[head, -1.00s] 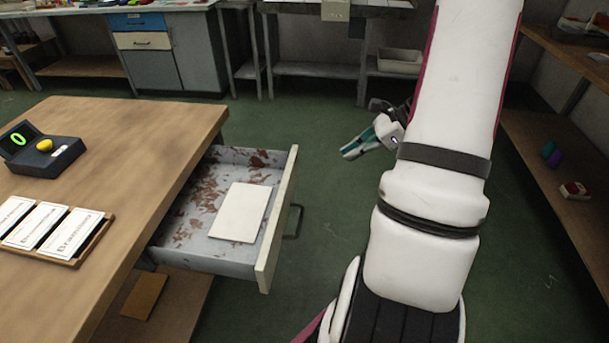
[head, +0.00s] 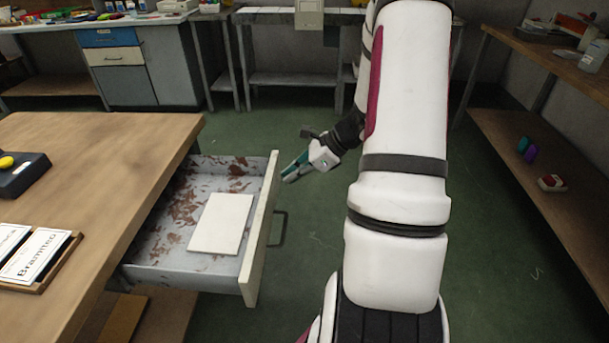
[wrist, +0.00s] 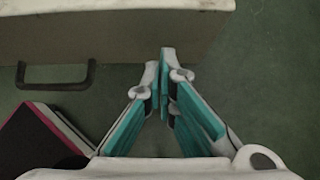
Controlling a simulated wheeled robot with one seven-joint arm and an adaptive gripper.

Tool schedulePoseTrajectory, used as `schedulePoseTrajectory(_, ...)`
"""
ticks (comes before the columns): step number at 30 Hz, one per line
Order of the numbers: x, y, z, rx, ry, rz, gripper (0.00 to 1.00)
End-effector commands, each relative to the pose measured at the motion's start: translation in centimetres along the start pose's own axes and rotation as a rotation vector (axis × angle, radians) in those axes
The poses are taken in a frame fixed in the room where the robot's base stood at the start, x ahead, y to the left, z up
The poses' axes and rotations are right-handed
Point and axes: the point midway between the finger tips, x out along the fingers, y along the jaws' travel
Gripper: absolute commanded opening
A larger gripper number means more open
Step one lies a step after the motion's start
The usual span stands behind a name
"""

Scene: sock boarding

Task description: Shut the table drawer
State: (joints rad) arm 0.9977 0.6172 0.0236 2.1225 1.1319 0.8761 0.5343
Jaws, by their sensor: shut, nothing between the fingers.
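The table drawer (head: 262,230) is pulled well out from the right side of the wooden table (head: 95,160). Its inside is grey with rusty patches, and a white flat board (head: 221,223) lies in it. A dark handle (head: 279,228) is on the drawer front. My gripper (head: 290,173) is shut and empty, just outside the far end of the drawer front. In the wrist view the closed fingertips (wrist: 166,58) point at the drawer front (wrist: 120,38), with the handle (wrist: 55,76) to their left. I cannot tell whether the tips touch the front.
A dark device with a yellow button (head: 20,172) and a tray of cards (head: 38,262) are on the table. A wooden shelf unit (head: 545,150) stands at the right.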

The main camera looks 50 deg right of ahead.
Motion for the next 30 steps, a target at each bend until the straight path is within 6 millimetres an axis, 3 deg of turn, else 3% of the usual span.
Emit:
schedulePoseTrajectory(17,0.6,0.0,0.7,0.0,-0.001,0.0,0.0)
schedulePoseTrajectory(23,2.6,0.1,2.6,-0.003,-0.001,0.002,0.0)
schedulePoseTrajectory(30,6.9,0.1,6.8,-0.006,-0.001,0.005,0.0)
